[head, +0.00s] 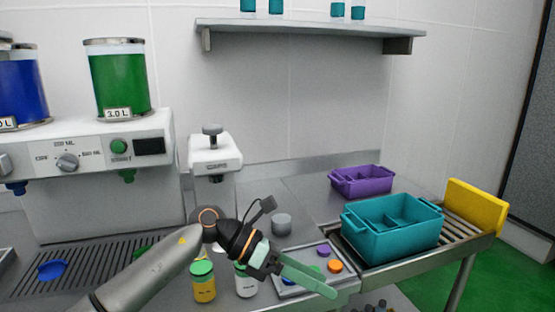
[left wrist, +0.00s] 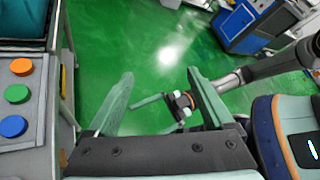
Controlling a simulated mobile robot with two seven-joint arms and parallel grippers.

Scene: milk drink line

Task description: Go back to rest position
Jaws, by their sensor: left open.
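My left gripper (head: 322,286) reaches in from the left in the head view, its pale green fingers pointing right and down over the front edge of the button panel. It also shows in the left wrist view (left wrist: 160,75), its two fingers spread apart with nothing between them. Beyond them, over the green floor, my right gripper (left wrist: 152,114) shows small, its thin fingers apart and empty. The right gripper does not show in the head view.
The button panel (head: 297,291) lies just under my left gripper. A teal crate (head: 375,243) sits on the roller conveyor, with a purple crate (head: 361,188) behind.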

